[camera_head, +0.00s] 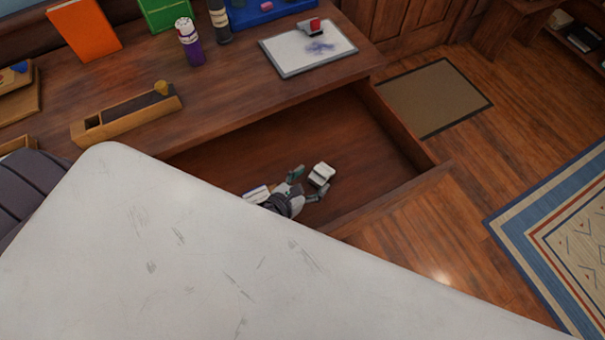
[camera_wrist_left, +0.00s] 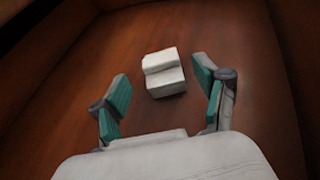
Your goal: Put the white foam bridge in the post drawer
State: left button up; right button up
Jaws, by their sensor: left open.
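The white foam bridge (camera_head: 321,174) lies on the floor of the open post drawer (camera_head: 350,125). It is a small white block with a step or groove across it, and it also shows in the left wrist view (camera_wrist_left: 164,73). My left gripper (camera_head: 307,183) reaches into the drawer. Its two teal-padded fingers (camera_wrist_left: 164,98) are spread wide on either side of the bridge's near end, with visible gaps. The bridge sits a little beyond the fingertips and is not gripped. My right gripper is not in view.
A white part of my body covers the lower left of the head view. A brown mat (camera_head: 435,97) lies on the floor right of the drawer.

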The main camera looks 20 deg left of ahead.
pick_arm(q)
jog(key=shift+v, duration=2)
